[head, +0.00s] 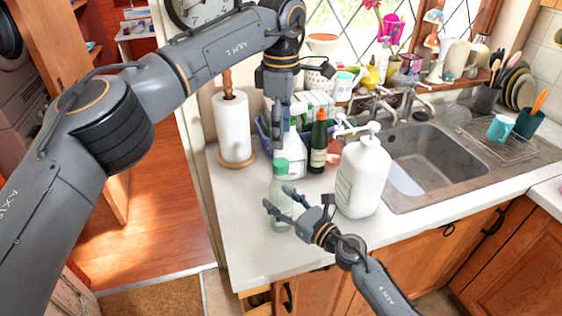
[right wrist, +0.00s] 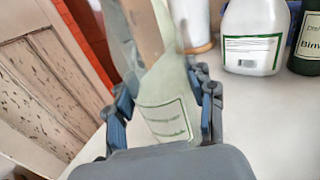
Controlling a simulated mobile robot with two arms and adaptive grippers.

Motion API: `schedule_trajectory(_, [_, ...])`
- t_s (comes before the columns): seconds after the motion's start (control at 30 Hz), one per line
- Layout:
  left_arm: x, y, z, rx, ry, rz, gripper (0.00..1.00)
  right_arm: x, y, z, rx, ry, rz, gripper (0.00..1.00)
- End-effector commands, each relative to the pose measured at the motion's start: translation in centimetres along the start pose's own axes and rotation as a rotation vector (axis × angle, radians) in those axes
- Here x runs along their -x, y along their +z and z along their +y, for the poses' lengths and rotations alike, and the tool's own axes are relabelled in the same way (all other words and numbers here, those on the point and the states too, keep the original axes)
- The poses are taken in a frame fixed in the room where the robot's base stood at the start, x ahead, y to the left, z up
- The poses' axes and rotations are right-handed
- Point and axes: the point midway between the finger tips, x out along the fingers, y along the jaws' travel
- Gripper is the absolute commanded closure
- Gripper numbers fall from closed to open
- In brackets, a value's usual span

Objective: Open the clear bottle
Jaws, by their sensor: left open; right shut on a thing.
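The clear bottle (head: 281,188), pale and see-through with a green cap (head: 281,166), stands upright on the counter near its front left. My right gripper (head: 279,199) is shut around the bottle's body from the front. In the right wrist view the bottle (right wrist: 163,105) sits between both fingers of my right gripper (right wrist: 164,98), its label facing the camera; its cap is not clear there. My left gripper (head: 279,122) points down above the cap, open and apart from it; its fingers are seen edge-on.
A large white pump bottle (head: 364,180) stands close right of my right gripper. A dark bottle (head: 318,143) and a white spray bottle (head: 292,150) stand behind. A paper towel roll (head: 232,128) is back left; the sink (head: 430,165) is right. The counter's front left is clear.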

Motion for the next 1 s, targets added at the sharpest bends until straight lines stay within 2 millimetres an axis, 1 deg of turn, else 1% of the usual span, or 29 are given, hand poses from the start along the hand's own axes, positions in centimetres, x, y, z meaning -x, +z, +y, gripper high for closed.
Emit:
schedule_trajectory(0.17, [-0.1, 0.1, 0.0, -0.336, 0.0, -0.001, 0.45, 0.0, 0.0, 0.0, 0.0, 0.0, 0.001, 1.0])
schedule_trajectory(0.4, [0.0, 0.0, 0.0, -0.862, -0.001, -0.001, 0.45, 0.0, 0.0, 0.0, 0.0, 0.0, 0.001, 1.0])
schedule_trajectory(0.5, [0.0, 0.0, 0.1, -1.057, 0.0, -0.001, 0.45, 0.0, 0.0, 0.0, 0.0, 0.0, 0.001, 1.0])
schedule_trajectory(0.6, [0.0, 0.0, 0.1, -1.216, 0.0, -0.002, 0.45, 0.0, 0.0, 0.0, 0.0, 0.0, 0.001, 1.0])
schedule_trajectory(0.73, [0.0, -0.1, 0.1, -1.356, 0.0, -0.001, 0.45, 0.0, 0.0, 0.0, 0.0, 0.0, 0.001, 1.0])
schedule_trajectory(0.87, [-0.2, -0.1, 0.1, -1.421, -0.001, -0.001, 0.45, 0.0, -0.1, 0.0, 0.0, 0.0, 0.001, 1.0])
schedule_trajectory(0.97, [-1.1, -0.1, 0.1, -1.436, -0.002, -0.002, 0.45, 0.0, -0.1, 0.0, 0.0, 0.0, 0.001, 1.0])
schedule_trajectory(1.0, [-1.6, -0.1, 0.0, -1.436, -0.003, -0.003, 0.45, 0.0, -0.1, 0.0, 0.0, 0.0, 0.001, 1.0])
